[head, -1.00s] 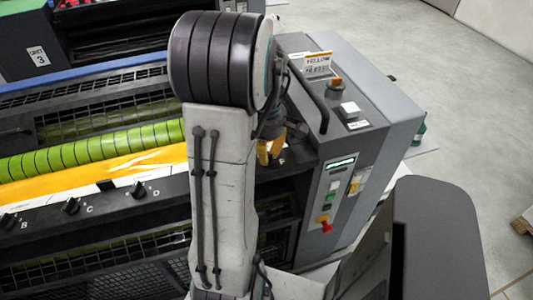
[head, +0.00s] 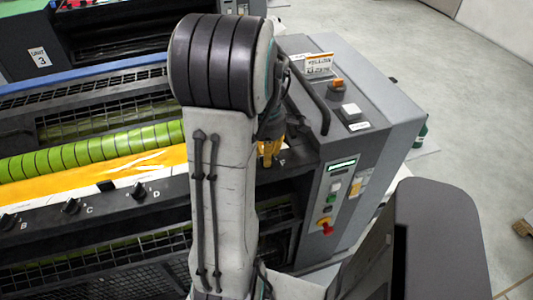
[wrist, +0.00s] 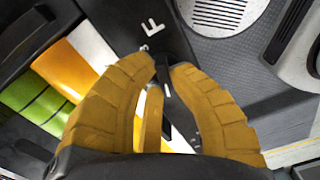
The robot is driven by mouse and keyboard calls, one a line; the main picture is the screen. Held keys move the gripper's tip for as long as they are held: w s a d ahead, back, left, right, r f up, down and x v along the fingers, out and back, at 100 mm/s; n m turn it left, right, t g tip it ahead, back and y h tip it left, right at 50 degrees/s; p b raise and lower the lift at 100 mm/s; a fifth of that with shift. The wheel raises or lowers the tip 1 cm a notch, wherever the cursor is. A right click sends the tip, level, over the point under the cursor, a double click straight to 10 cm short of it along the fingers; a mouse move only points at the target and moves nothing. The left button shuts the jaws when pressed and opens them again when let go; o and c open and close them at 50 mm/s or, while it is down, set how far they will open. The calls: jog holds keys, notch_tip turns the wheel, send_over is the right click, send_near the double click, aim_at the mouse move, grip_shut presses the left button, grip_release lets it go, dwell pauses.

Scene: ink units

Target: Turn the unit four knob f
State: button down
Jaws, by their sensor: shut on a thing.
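Most of the knob is hidden between the fingertips. In the head view my gripper (head: 268,158) is partly behind my arm, at the right end of the black knob rail, just left of its F label (head: 283,161). The knob itself is hidden there.
Knobs C (head: 70,206) and D (head: 138,191) stand to the left on the same rail. Behind it run a yellow sheet and a green ribbed roller (head: 90,150). At the right stands a grey console (head: 345,160) with buttons and a black handle (head: 310,95).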

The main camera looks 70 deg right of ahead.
jog(key=c, duration=1.1)
grip_release()
jog(key=shift+c, duration=0.2)
notch_tip(320, 180, up, 12)
